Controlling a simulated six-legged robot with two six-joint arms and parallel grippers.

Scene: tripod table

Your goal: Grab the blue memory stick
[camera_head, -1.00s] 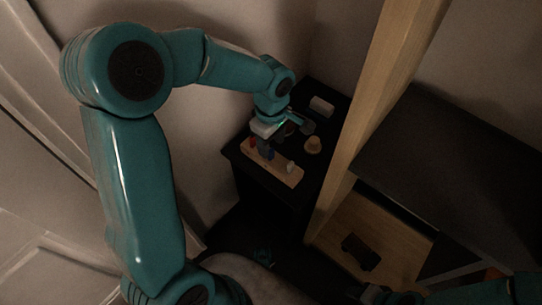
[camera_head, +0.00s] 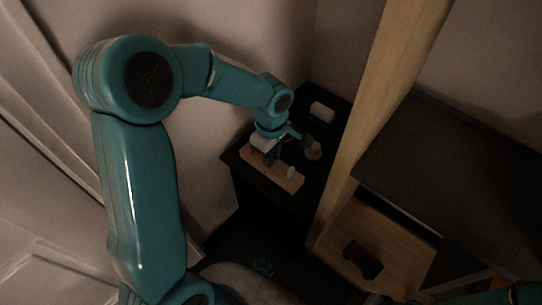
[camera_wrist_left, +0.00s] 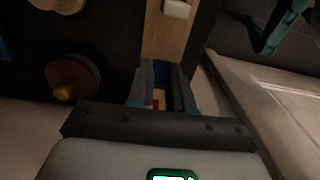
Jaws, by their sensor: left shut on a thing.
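The blue memory stick (camera_wrist_left: 160,77) shows in the left wrist view between the fingers of my left gripper (camera_wrist_left: 164,88), which is shut on it. It is at the light wooden strip (camera_wrist_left: 168,42). In the head view, my left gripper (camera_head: 271,159) is over the middle of the wooden strip (camera_head: 287,180), and its fingers hide the stick. A white stick (camera_wrist_left: 177,8) stands farther along the strip and also shows in the head view (camera_head: 290,173). A small red piece (camera_wrist_left: 155,103) shows near the finger bases.
The strip lies on a small black table (camera_head: 240,160) against the wall. A white block (camera_head: 322,111) and a round tan object (camera_head: 314,151) are on the table behind it. A wooden post (camera_head: 375,110) and dark shelf (camera_head: 450,160) stand to the right.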

